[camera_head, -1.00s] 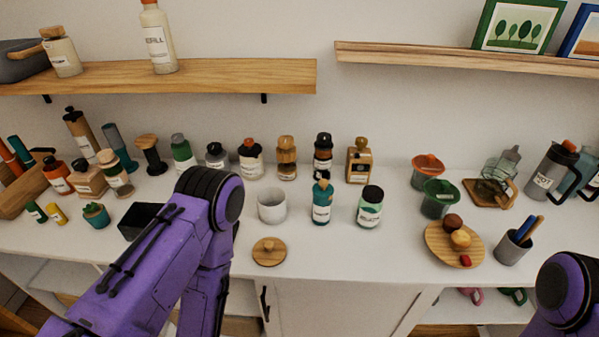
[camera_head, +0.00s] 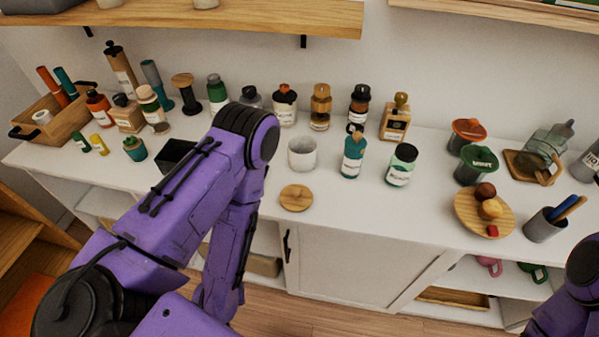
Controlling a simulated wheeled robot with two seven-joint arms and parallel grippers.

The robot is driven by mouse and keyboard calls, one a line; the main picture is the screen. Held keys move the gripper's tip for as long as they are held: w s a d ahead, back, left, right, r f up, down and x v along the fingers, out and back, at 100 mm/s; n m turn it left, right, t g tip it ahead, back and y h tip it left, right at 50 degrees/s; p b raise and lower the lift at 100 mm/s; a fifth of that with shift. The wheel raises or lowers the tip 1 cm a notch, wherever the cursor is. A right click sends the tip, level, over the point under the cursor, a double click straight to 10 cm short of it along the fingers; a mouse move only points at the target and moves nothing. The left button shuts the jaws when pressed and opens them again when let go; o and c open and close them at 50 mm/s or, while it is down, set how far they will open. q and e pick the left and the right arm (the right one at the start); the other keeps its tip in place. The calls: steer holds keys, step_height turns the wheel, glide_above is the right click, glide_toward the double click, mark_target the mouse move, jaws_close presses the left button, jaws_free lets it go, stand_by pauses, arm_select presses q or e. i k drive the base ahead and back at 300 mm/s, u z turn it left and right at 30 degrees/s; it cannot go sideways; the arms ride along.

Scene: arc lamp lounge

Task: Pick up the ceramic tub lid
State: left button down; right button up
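The ceramic tub lid is a round wooden disc with a small knob (camera_head: 296,198). It lies flat near the front edge of the white cabinet top. The pale ceramic tub (camera_head: 302,154) stands open just behind it. My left arm comes in from the left and bends down to the left of the lid, in front of the cabinet; its gripper is not visible. Only part of my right arm shows at the lower right edge, and its gripper is out of view.
A black box (camera_head: 176,156) is partly behind my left arm. A round wooden plate (camera_head: 484,212) with food and a grey cup (camera_head: 545,224) stand at right. The counter right of the lid is clear.

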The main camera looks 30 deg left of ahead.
mark_target(294, 197)
steer(key=k, duration=1.3)
steer(key=u, duration=0.75)
steer(key=i, duration=1.2)
steer(key=z, duration=0.3)
